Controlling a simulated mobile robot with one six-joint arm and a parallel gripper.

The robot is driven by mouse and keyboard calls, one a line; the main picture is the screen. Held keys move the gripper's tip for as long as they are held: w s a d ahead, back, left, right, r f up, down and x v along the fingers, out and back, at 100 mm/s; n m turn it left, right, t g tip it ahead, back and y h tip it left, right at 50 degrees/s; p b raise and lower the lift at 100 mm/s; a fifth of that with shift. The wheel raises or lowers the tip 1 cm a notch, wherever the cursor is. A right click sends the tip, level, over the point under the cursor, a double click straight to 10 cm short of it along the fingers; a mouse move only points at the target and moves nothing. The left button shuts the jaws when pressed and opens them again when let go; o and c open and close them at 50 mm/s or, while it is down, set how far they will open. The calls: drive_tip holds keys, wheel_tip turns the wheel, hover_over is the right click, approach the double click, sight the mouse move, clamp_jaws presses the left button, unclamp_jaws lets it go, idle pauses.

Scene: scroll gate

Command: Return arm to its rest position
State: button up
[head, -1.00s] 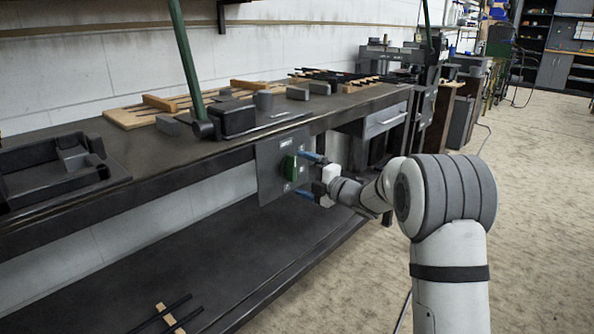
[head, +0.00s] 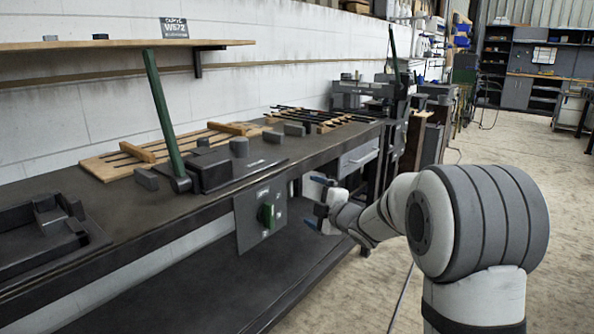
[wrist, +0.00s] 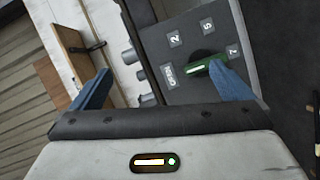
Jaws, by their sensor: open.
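My gripper (head: 318,203) is open and empty in the head view, with its two blue fingers pointing left toward the bench. It is apart from the green knob (head: 267,215) on the dark panel (head: 246,230) at the bench front. In the wrist view the blue fingers (wrist: 165,92) are spread wide.
A long dark workbench (head: 110,207) runs along the wall, with a green lever (head: 163,115), wooden racks (head: 105,168) and a black tray (head: 20,262) on it. A lower shelf (head: 250,285) lies beneath. A wooden wall shelf (head: 120,44) hangs above. Open floor (head: 520,142) lies to the right.

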drive_tip(key=s+d+r+m+g+h+p, duration=0.3)
drive_tip(key=s+d+r+m+h+p, duration=0.6)
drive_tip(key=s+d+r+m+p, duration=0.45)
drive_tip(key=s+a+r+m+g+p, duration=0.1)
drive_tip(key=s+r+m+g+p, duration=0.1)
drive_tip(key=s, duration=0.7)
drive_tip(key=s+a+r+m+g+p, duration=0.1)
drive_tip(key=s+m+g+p, duration=0.2)
drive_tip(key=s, duration=0.6)
drive_tip(key=s+r+m+g+p, duration=0.2)
drive_tip(key=s+p, duration=0.4)
drive_tip(key=s, duration=0.3)
drive_tip(key=shift+a+r+m+g+y, duration=0.3)
drive_tip(key=shift+a+r+m+g, duration=0.1)
drive_tip(key=shift+g, duration=0.2)
